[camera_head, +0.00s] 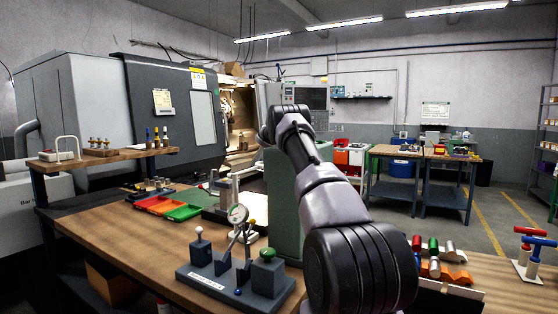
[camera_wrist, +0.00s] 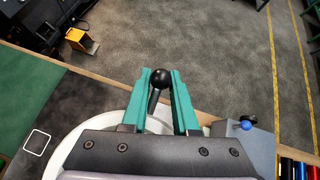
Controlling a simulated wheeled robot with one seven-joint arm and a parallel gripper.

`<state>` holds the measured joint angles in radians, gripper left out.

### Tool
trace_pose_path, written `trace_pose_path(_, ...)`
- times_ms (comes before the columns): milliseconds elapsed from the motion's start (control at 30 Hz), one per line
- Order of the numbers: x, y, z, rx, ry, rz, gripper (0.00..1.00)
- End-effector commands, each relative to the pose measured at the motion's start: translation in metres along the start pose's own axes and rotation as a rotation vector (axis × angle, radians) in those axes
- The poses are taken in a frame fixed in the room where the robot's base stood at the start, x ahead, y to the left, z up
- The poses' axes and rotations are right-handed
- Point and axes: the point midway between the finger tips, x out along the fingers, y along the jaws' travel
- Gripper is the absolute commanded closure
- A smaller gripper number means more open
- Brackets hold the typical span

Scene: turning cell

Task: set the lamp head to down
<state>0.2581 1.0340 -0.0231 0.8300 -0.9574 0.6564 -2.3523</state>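In the wrist view the two teal fingers of my gripper (camera_wrist: 161,76) stand one on each side of a black ball knob (camera_wrist: 160,78) on a short dark stem. The gap at the tips is about as wide as the ball; I cannot tell whether the fingers press on it. A white round part (camera_wrist: 90,135), possibly the lamp head, lies below and is partly covered by my gripper. In the head view my arm hides my gripper, the knob and any lamp; which way the lamp head points does not show.
The wooden bench (camera_head: 130,228) carries a dial-gauge fixture (camera_head: 236,272), red and green trays (camera_head: 172,205) and a green column (camera_head: 285,210) beside my arm. Coloured cylinders (camera_head: 436,250) and T-handles (camera_head: 530,246) are at right. A grey block (camera_wrist: 250,145) is near my gripper's right side.

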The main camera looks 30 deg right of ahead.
Motion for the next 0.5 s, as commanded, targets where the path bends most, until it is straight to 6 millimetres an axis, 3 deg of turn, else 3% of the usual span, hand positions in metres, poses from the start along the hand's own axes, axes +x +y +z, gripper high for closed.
trace_pose_path(33,0.003,0.014,-0.027,-0.012,0.042,0.009,0.44)
trace_pose_path(167,-0.016,0.013,-0.024,-0.011,0.038,0.008,0.44)
trace_pose_path(500,-0.084,0.007,-0.011,-0.004,0.02,0.008,0.44)
